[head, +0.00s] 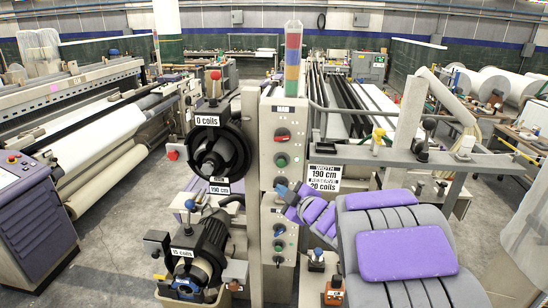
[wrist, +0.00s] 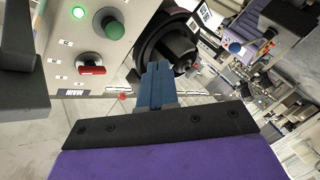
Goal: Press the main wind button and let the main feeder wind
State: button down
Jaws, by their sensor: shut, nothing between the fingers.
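The control box (head: 268,120) marked MAIN stands on a post, with a red rotary switch (head: 283,135) above a green button (head: 282,160). The wrist view shows this box upside down, with the green button (wrist: 114,26), a lit green lamp (wrist: 78,12) and the red switch (wrist: 91,69). The upper black feeder (head: 220,152) left of the box reads "0 coils". My gripper (head: 282,186) has blue fingers (wrist: 157,72), shut and empty. In the head view it is just below the green button; contact cannot be told.
A second feeder (head: 200,252) below reads "15 coils". A lower box (head: 270,250) with more buttons sits under the MAIN one. A sign (head: 325,179) reads 190 cm and reserve 20 coils. A signal tower (head: 292,58) tops the post. Loom rails crowd the right.

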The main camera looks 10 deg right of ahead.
aim_at(281, 164)
jog(key=w+d+r+n+y+p, duration=0.1)
jog(key=w+p, duration=0.3)
jog(key=w, duration=0.5)
jog(key=shift+d+r+n+y+p, duration=0.25)
jog(key=shift+d+y, duration=0.2)
jog(key=shift+y, duration=0.25)
dwell(2.7)
